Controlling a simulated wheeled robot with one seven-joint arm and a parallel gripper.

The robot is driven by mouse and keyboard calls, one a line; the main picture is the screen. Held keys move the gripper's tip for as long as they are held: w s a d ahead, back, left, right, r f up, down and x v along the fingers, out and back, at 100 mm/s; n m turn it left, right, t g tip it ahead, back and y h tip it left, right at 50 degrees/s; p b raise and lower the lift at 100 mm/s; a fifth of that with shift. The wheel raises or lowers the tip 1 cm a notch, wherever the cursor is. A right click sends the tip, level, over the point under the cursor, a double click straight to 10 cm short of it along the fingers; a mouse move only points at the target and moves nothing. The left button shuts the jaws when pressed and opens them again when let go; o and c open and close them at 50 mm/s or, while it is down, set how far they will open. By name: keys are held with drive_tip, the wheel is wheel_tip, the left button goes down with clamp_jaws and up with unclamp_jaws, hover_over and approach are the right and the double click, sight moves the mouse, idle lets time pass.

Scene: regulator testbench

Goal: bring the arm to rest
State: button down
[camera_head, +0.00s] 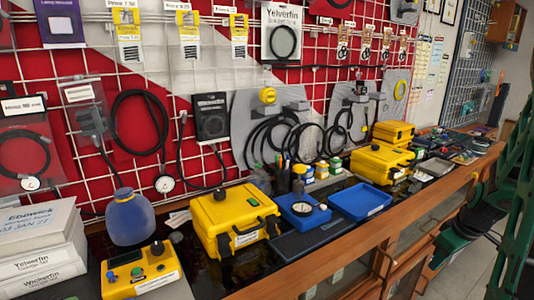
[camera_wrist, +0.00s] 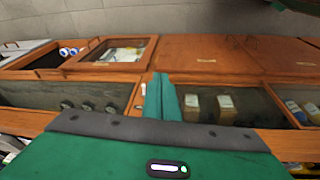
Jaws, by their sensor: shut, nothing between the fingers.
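My gripper (camera_wrist: 161,84) shows in the wrist view as two teal fingers pressed together, shut with nothing between them. Behind the fingers stands a wooden cabinet (camera_wrist: 205,58) with glass-fronted sections; the fingers are apart from anything I can make out. In the head view, green and dark parts of my arm stand along the right edge, in front of the bench's right part. I cannot pick out the fingertips there.
Hoses hang on the red wall grid behind. Floor shows free at the lower right.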

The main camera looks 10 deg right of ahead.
drive_tip(key=s+a+r+m+g, duration=0.1)
drive_tip(key=s+a+r+m, duration=0.3)
drive_tip(key=s+a, duration=0.4)
drive_tip(key=s+a+r+m+g, duration=0.2)
drive_tip(key=s+a+r+m, duration=0.3)
drive_tip(key=s, duration=0.5)
wheel_tip(320, 180, up, 2)
drive_tip(key=a, duration=0.2)
drive_tip(key=shift+s+a, duration=0.15)
drive_tip(key=shift+a, duration=0.2)
drive_tip(key=shift+s, duration=0.15)
